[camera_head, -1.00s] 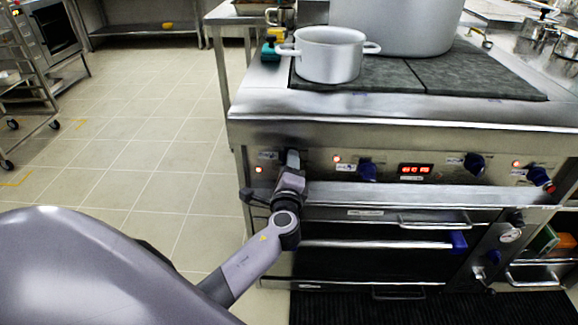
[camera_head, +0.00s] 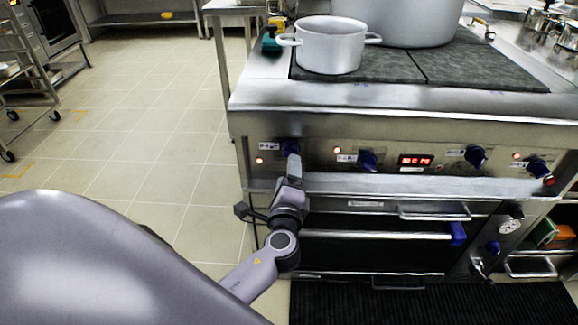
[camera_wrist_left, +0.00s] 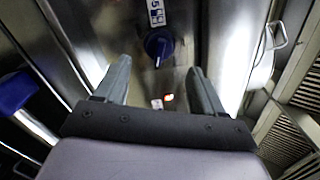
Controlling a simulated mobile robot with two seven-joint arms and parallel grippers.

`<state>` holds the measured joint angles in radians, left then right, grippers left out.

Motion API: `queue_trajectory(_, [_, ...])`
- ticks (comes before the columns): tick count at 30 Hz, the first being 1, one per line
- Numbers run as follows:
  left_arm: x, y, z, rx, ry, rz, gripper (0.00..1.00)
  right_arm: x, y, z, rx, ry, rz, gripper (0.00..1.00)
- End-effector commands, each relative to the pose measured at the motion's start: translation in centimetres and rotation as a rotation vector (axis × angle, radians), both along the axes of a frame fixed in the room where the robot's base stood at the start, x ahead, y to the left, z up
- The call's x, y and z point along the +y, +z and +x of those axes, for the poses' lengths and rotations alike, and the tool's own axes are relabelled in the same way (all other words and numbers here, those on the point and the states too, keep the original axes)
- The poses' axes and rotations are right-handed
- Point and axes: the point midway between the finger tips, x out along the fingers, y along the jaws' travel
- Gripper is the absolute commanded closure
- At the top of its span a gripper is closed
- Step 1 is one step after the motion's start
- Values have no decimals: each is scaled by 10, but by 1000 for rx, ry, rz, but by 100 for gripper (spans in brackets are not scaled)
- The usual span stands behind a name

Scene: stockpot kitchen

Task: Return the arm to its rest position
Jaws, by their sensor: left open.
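My left gripper (camera_head: 292,170) is in front of the stove's control panel, low at the left end. In the left wrist view my left gripper (camera_wrist_left: 158,80) is open, with its two fingers apart and nothing between them. A blue knob (camera_wrist_left: 159,44) shows beyond the fingertips, apart from them. In the head view the leftmost blue knob (camera_head: 289,147) is just above the fingertips and partly hidden by them. My right gripper is not in view.
The stove (camera_head: 400,104) carries a small pot (camera_head: 331,48) and a large stockpot (camera_head: 400,20) on dark plates. More blue knobs (camera_head: 368,160) and a red display (camera_head: 416,161) line the panel. An oven handle (camera_head: 376,235) juts out below. Tiled floor (camera_head: 150,140) at left is clear.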

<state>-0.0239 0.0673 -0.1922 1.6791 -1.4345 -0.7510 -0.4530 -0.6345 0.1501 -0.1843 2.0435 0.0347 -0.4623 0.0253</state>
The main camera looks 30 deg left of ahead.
Motion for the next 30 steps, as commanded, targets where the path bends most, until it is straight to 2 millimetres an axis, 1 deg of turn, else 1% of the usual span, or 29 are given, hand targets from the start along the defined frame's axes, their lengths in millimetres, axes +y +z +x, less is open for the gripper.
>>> queue_trajectory(3, [-2,0,-3,-1,0,0,31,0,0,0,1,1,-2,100])
queue_trajectory(17, [-2,0,-3,-1,0,-1,31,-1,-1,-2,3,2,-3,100])
queue_trajectory(20, [-3,-5,-6,5,-6,-27,31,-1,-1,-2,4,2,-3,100])
queue_trajectory(23, [-6,-22,-14,22,-27,-125,31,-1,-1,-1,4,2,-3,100])
queue_trajectory(25, [-10,-40,-26,40,-46,-244,31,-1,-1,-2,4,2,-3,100])
queue_trajectory(30, [-30,-88,-63,83,-83,-622,31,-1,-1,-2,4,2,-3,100])
